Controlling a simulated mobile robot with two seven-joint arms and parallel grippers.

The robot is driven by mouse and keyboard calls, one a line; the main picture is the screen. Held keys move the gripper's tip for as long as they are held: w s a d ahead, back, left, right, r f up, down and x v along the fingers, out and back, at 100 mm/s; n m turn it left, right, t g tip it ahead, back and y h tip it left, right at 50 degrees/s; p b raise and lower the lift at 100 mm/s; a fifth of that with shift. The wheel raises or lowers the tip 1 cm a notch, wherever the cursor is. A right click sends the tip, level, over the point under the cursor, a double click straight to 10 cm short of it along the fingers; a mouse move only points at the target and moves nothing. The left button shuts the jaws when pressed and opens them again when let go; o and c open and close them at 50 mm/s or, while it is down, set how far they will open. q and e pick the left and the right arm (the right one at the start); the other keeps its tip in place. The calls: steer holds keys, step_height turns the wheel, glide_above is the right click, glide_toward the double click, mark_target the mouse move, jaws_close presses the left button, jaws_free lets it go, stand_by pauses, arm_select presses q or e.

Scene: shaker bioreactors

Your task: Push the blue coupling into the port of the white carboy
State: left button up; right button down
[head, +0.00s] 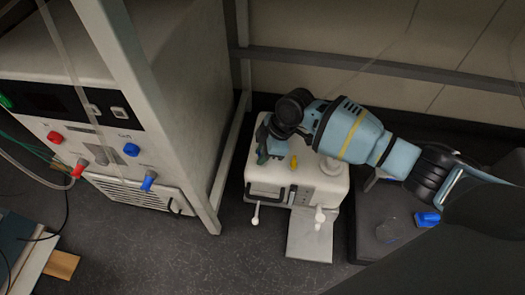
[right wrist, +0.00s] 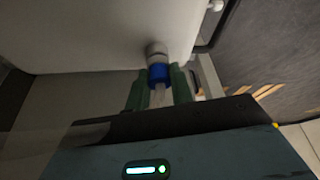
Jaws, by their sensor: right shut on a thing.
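The white carboy (head: 330,185) appears to be the rounded white body on the floor in the middle of the head view. Its wall fills the top of the right wrist view (right wrist: 90,35). A pale round port (right wrist: 157,49) sticks out of that wall. My right gripper (head: 262,156) is at the carboy's left upper side. Its green fingers (right wrist: 159,88) are shut on the blue coupling (right wrist: 159,73), with a clear tube behind it. The coupling lines up with the port and appears to meet it; how deep it sits is unclear. My left gripper is out of view.
A tall cabinet (head: 175,70) with red and blue fittings and hoses stands left, behind a pale frame post (head: 160,110). A yellow part (head: 294,162) sits on the carboy. A dark platform (head: 375,245) with a blue item (head: 427,219) lies right.

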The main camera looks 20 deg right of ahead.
mark_target(272, 162)
steer(key=c, duration=1.1)
jaws_free()
steer(key=shift+c, duration=0.2)
steer(key=p+v, duration=0.3)
steer(key=v, duration=0.4)
steer(key=shift+r+p, duration=0.35)
steer(key=shift+p, duration=0.05)
steer(key=shift+s+d, duration=0.1)
steer(key=shift+s, duration=0.05)
